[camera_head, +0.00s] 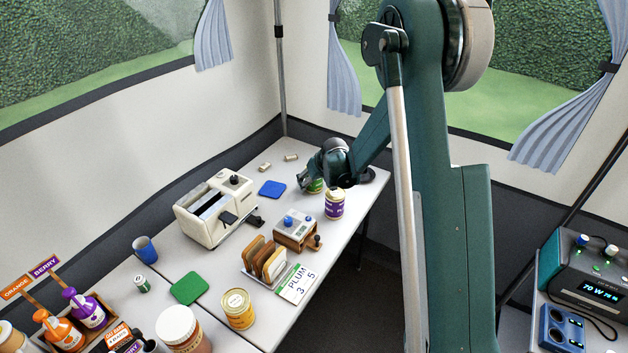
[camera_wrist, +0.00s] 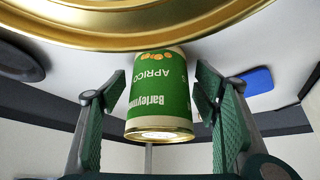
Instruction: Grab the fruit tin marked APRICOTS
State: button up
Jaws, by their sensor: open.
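The apricots tin (camera_wrist: 158,95) has a green label reading "APRICO" and "Barley", upside down in the wrist view, with gold rims. It stands between the two fingers of my gripper (camera_wrist: 162,88), which is open with a visible gap on each side. In the head view the same green tin (camera_head: 314,187) shows only partly on the far end of the table, behind and below my gripper (camera_head: 312,180). A purple-labelled tin (camera_head: 334,206) stands close by, nearer the camera.
A large gold rim (camera_wrist: 150,36) crosses the top of the wrist view, very close. A blue mat (camera_head: 272,188) lies left of the tins, and a dark round plate (camera_head: 376,175) lies right. The toaster (camera_head: 212,208) and a wooden-sided device (camera_head: 296,230) stand nearer on the white table.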

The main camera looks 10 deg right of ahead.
jog(key=c, duration=1.2)
jog(key=shift+c, duration=0.2)
jog(key=shift+r+p, duration=1.1)
jog(key=shift+r, duration=3.95)
